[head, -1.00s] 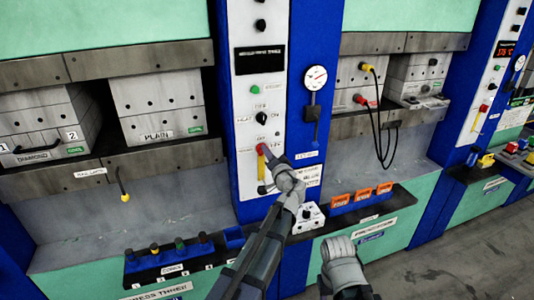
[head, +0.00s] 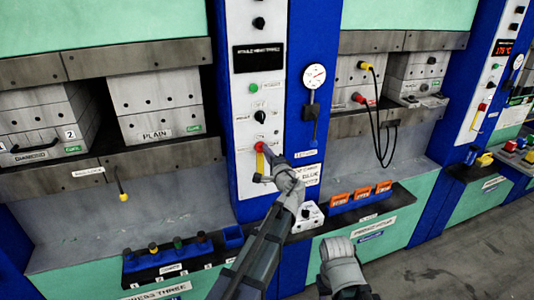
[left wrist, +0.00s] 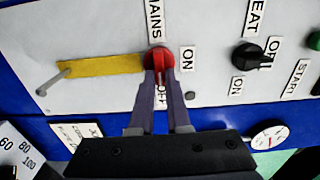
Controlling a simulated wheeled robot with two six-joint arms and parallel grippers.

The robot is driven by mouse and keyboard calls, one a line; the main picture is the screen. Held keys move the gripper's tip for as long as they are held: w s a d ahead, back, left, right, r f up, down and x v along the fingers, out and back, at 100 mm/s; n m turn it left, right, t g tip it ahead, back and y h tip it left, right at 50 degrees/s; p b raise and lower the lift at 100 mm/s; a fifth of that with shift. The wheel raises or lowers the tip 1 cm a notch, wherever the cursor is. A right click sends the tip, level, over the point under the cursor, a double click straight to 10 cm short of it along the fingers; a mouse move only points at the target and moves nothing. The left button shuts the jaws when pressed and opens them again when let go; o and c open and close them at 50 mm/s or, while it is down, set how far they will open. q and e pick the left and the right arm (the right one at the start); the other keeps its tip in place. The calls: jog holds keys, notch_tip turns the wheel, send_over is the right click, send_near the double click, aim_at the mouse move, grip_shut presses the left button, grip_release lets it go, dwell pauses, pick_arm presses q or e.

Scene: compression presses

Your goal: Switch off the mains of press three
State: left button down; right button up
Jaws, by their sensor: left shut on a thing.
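The red mains knob (head: 259,147) is on the white control panel of the press in the middle, above a yellow strip (head: 260,166). My left gripper (head: 266,153) reaches up to it from below. In the left wrist view the fingers (left wrist: 160,82) are shut on the red knob (left wrist: 157,54), one on each side. The MAINS label is above it there, ON is to its right and OFF is below, partly hidden by the fingers. The knob's grip lies between the fingers, toward the OFF label. My right gripper (head: 342,250) hangs low, apart from the press; its fingers are unclear.
A black heat knob (head: 260,116) and a green button (head: 253,88) are above the mains knob. A gauge (head: 314,76) is to the right. A white box (head: 308,216) and orange blocks (head: 362,194) stand on the ledge below. Floor is clear at lower right.

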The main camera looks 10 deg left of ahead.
dwell(0.3)
pick_arm(q)
jog(key=c, duration=0.9)
grip_release()
jog(key=v, duration=0.7)
jog(key=shift+s+d, duration=0.25)
jog(key=shift+s, duration=0.1)
